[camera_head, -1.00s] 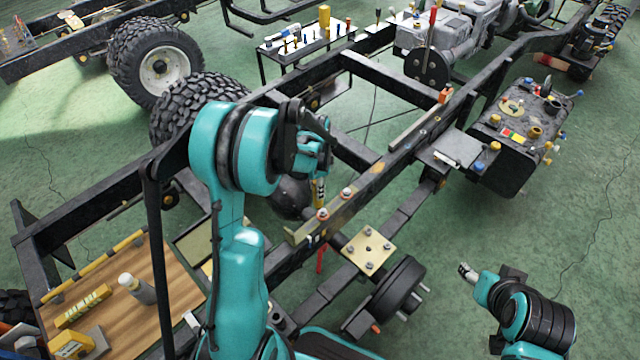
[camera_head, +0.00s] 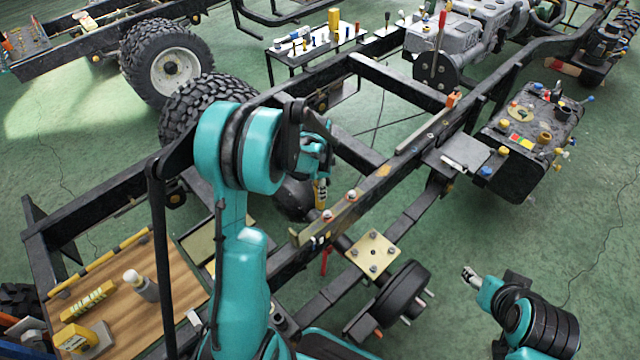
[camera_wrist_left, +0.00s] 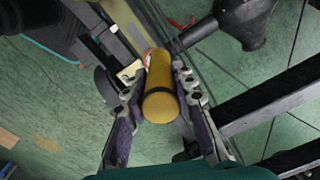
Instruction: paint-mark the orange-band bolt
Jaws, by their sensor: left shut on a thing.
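My left gripper (camera_head: 318,172) is shut on a yellow paint marker (camera_head: 320,194), held tip down over the near chassis rail (camera_head: 375,188). In the left wrist view the marker (camera_wrist_left: 162,100) lies between both fingers (camera_wrist_left: 160,84). Two bolts with reddish-orange bases stand on the rail: a near bolt (camera_head: 327,216) just below the marker and a far bolt (camera_head: 351,196) to its right. Part of an orange base (camera_wrist_left: 149,54) shows by the marker's far end; I cannot tell if they touch. My right gripper (camera_head: 470,276) hangs at the lower right, apart from the rail; its jaws are unclear.
A yellowish plate with bolts (camera_head: 373,252) and a black hub (camera_head: 402,290) lie below the rail. A wooden bench (camera_head: 185,290) with a bottle stands at left. A dark tank (camera_head: 535,130) with coloured caps stands at right. Green floor is open at lower right.

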